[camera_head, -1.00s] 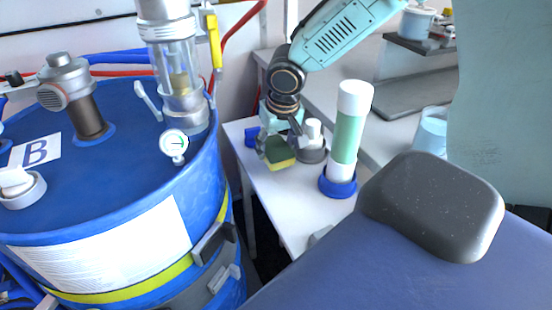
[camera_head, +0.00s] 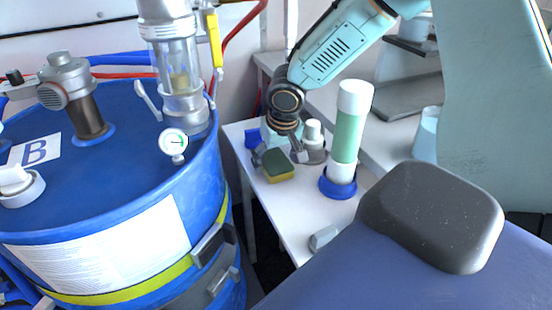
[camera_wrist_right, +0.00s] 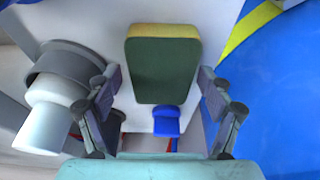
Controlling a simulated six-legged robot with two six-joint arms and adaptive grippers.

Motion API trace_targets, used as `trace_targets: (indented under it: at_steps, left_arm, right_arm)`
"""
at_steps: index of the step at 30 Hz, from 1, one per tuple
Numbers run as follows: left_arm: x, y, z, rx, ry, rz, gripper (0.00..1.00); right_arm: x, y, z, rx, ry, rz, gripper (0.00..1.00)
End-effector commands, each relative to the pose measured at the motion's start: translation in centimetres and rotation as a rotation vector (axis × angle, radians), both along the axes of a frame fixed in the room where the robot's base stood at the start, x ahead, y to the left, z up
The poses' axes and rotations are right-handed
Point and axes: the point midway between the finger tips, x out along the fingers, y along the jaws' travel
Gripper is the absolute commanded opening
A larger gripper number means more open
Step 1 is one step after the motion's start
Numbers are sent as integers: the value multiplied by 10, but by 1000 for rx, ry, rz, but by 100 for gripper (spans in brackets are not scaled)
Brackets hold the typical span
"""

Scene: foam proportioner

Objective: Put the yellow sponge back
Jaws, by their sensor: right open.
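The sponge (camera_head: 279,167), green on top with a yellow layer beneath, appears to rest on the white table (camera_head: 295,215) near the blue drum. It also shows in the right wrist view (camera_wrist_right: 163,68), with its yellow edge at the top. My right gripper (camera_head: 279,156) is open just behind and above the sponge. In the wrist view its fingers (camera_wrist_right: 160,80) stand on either side of the sponge, with gaps visible on both sides. My left gripper is not in view.
A white-capped bottle in a grey holder (camera_head: 313,155) stands close beside the right gripper. A tall green-and-white cylinder (camera_head: 348,130) stands in a blue base. The large blue drum (camera_head: 120,190) borders the table on the left. The table's front is mostly clear.

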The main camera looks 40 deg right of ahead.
Motion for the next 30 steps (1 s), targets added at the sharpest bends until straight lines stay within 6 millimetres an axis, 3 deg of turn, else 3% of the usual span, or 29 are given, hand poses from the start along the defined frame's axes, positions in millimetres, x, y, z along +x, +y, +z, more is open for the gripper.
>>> trace_targets:
  at_steps: [11, 24, 30]
  left_arm:
    - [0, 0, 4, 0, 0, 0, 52]
    - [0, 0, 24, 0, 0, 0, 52]
    - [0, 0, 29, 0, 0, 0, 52]
  right_arm:
    - [0, 0, 4, 0, 0, 0, 82]
    - [-19, 7, 86, 1, -6, 1, 82]
    - [-26, 9, 111, 1, -4, 0, 82]
